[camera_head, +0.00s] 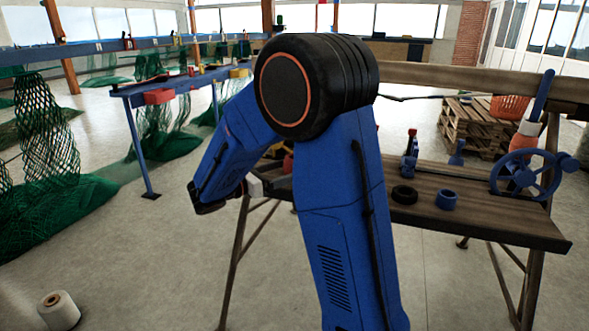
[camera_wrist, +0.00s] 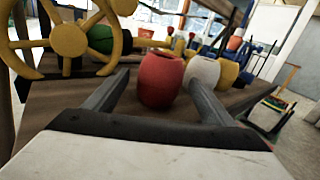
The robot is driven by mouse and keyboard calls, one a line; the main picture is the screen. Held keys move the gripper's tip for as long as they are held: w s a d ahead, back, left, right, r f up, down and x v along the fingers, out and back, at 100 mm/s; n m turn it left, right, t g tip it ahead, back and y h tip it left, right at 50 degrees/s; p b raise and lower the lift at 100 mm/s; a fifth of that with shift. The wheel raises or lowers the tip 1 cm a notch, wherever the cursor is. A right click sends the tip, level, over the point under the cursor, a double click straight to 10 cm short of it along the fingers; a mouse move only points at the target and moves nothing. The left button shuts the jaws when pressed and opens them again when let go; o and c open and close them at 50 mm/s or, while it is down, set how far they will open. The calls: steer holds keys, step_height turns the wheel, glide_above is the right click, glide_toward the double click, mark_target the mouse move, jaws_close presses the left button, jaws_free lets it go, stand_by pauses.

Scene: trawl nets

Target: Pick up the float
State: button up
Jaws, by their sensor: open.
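In the wrist view a red, rounded, barrel-shaped float (camera_wrist: 160,80) stands on the brown wooden bench top (camera_wrist: 60,105). My gripper (camera_wrist: 157,82) is open, with one grey finger on each side of the red float. The float is between the fingers or just beyond their tips; I cannot tell whether either finger touches it. A white rounded piece (camera_wrist: 203,72) sits close on its right, behind the right finger.
A yellow handwheel (camera_wrist: 70,40) stands close on the left in the wrist view, with a yellow piece (camera_wrist: 229,74) beyond the white one. In the head view the bench (camera_head: 480,222) carries a blue handwheel (camera_head: 527,178), a black ring (camera_head: 404,194) and a blue ring (camera_head: 446,199).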

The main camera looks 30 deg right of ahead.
steer(key=shift+d, duration=0.4)
steer(key=c, duration=1.2)
steer(key=shift+o, duration=0.2)
step_height(320, 180, up, 10)
